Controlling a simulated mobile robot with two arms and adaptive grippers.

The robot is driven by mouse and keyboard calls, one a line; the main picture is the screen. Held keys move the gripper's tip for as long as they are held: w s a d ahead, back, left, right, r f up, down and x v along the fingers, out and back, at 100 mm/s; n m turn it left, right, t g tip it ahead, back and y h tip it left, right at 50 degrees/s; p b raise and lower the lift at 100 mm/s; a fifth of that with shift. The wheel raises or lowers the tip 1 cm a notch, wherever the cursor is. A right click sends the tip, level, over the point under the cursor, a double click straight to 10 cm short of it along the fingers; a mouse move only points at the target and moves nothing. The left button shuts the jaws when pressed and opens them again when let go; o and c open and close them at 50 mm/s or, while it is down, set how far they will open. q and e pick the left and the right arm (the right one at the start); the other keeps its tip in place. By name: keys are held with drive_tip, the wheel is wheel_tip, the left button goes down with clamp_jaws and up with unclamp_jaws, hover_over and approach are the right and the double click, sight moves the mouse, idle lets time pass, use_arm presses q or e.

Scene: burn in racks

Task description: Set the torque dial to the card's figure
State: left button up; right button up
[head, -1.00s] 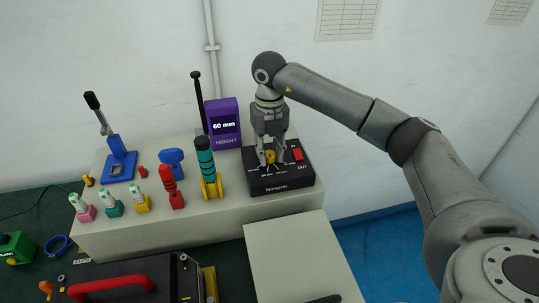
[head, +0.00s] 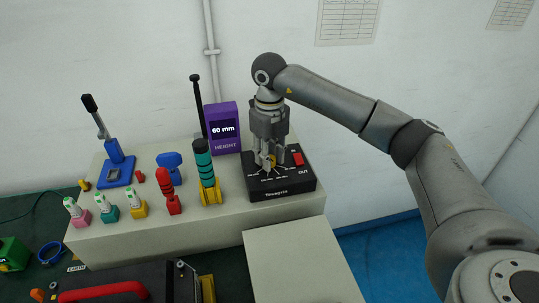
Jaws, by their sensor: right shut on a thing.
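The torque dial is a small yellow knob (head: 271,161) on top of a black box (head: 290,188) with printed marks around it. The box stands at the right end of the raised grey bench. My right gripper (head: 268,164) points straight down over the box and is shut on the yellow knob, its fingers hiding part of it. The marks are too small to read. No card can be made out with certainty. My left gripper is not in view.
A red switch (head: 298,159) sits on the box, right of my fingers. A purple display (head: 223,128) reading "60 mm" stands behind left. A teal-ringed tool (head: 204,162) and red tool (head: 170,188) stand left. A bare grey surface (head: 300,262) lies in front.

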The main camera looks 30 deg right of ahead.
drive_tip(key=o, duration=1.1)
drive_tip(key=shift+c, duration=0.2)
wheel_tip(320, 180, up, 12)
drive_tip(key=shift+r, duration=0.1)
